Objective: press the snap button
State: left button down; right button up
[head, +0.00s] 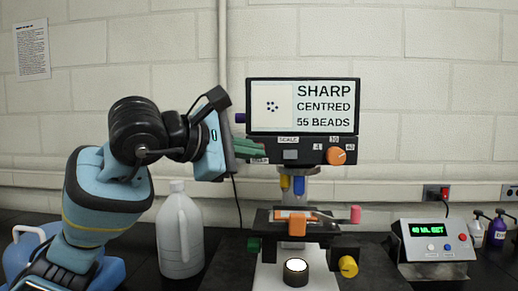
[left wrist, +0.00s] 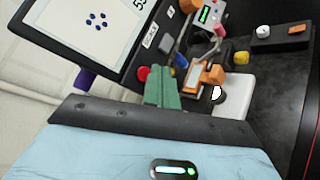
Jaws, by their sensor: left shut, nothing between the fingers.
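A microscope with a screen (head: 303,105) stands in front of the wall; the screen reads "SHARP CENTRED 55 BEADS". My left gripper (head: 250,147) is at the left end of the dark panel under the screen. Its green fingers (left wrist: 165,90) are shut and empty. A red button (left wrist: 143,73) shows beside the fingers in the left wrist view, partly covered; I take it for the snap button. In the head view the fingers hide it. I cannot tell whether they touch it. My right gripper is in neither view.
An orange knob (head: 336,155) and a grey button (head: 290,154) are on the same panel. The stage (head: 275,222) and a yellow knob (head: 348,266) are below. A white jug (head: 180,235) stands at left; a control box (head: 436,243) stands at right.

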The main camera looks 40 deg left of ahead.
pick_arm(q)
jog(key=shift+w, duration=0.1)
dwell(0.6)
jog(key=shift+w+a, duration=0.25)
jog(key=shift+w, duration=0.05)
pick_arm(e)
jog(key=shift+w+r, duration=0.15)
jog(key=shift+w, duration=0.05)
pick_arm(q)
jog(key=shift+w+a, duration=0.2)
jog(key=shift+w, duration=0.15)
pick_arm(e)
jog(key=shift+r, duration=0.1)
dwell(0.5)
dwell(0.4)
pick_arm(q)
jog(key=shift+s+d+p, duration=0.3)
jog(key=shift+s+d, duration=0.15)
jog(key=shift+s, duration=0.3)
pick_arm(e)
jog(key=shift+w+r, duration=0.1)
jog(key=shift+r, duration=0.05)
